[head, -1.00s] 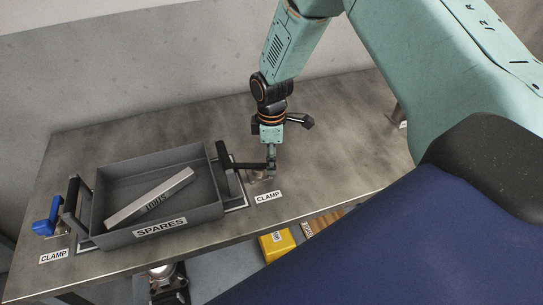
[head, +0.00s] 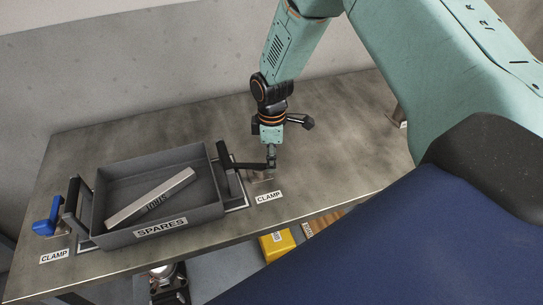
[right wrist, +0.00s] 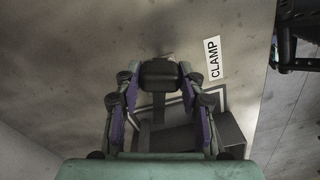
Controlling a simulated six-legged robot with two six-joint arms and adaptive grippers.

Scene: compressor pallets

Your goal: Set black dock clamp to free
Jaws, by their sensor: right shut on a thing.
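The black dock clamp (head: 243,166) stands at the right end of the grey SPARES tray (head: 160,230). Its black handle reaches right from the tray's edge to my right gripper (head: 271,161). In the right wrist view, the two fingers of my right gripper (right wrist: 160,82) are shut on the clamp's black handle end (right wrist: 160,70). The fingers hide part of the clamp and its mount. A CLAMP label (head: 269,197) lies on the table in front of it. My left gripper is not in view.
A blue-handled clamp (head: 46,218) stands at the tray's left end. A light metal bar (head: 150,197) lies in the tray. The grey table (head: 345,150) is clear behind and to the right. A yellow box (head: 277,244) sits below its front edge.

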